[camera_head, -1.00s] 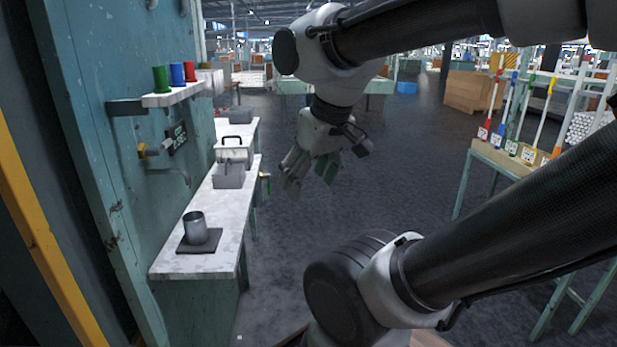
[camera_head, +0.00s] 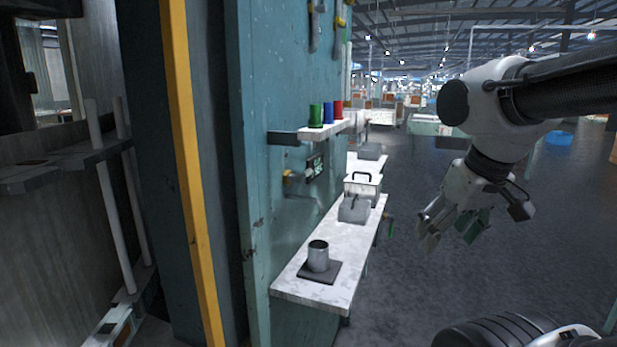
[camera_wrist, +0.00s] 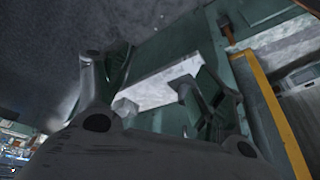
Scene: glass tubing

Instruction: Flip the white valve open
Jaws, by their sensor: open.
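I cannot make out a white valve in either view. A small yellow fitting (camera_head: 291,176) is on the teal wall, with a grey pipe (camera_head: 303,197) below it. A small green part (camera_head: 391,226) sits at the right edge of the white counter (camera_head: 299,288). My gripper (camera_head: 449,236) is open and empty, pointing down in the air to the right of the counter. In the wrist view its fingers (camera_wrist: 158,78) are spread, with the white counter top (camera_wrist: 160,85) showing between and beyond them.
A metal cup (camera_head: 318,257) stands on a dark pad (camera_head: 334,275) on the counter, with a grey box (camera_head: 355,210) behind. Green, blue and red cups stand on a wall shelf (camera_head: 312,132). A yellow post (camera_head: 188,170) is left. The floor (camera_head: 430,290) right is clear.

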